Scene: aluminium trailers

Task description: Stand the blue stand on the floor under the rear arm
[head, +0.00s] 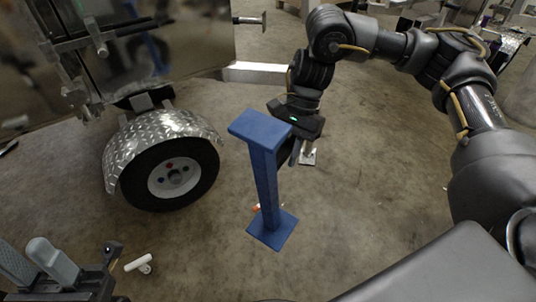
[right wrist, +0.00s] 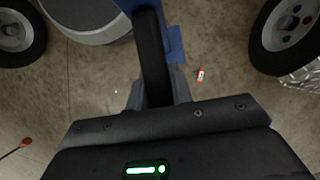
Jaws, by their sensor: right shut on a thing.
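The blue stand (head: 264,178) has a flat top plate, a square post and a square foot plate. It is roughly upright, right of the trailer wheel in the head view. My right gripper (head: 286,150) is shut on its post below the top plate. In the right wrist view part of the blue stand (right wrist: 175,45) shows beyond the dark fingers. I cannot tell whether its foot touches the floor. A pale metal bar (head: 255,72) reaches out from the trailer behind my right arm; it may be the rear arm. My left gripper (head: 35,264) is open and empty at lower left.
The trailer wheel (head: 172,178) sits under a chequer-plate fender (head: 122,150). A metal foot plate (head: 309,158) rests on the floor behind the stand. A white T-shaped piece (head: 138,263) and a small orange-and-white item (right wrist: 200,74) lie on the floor. Floor around the stand is mostly clear.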

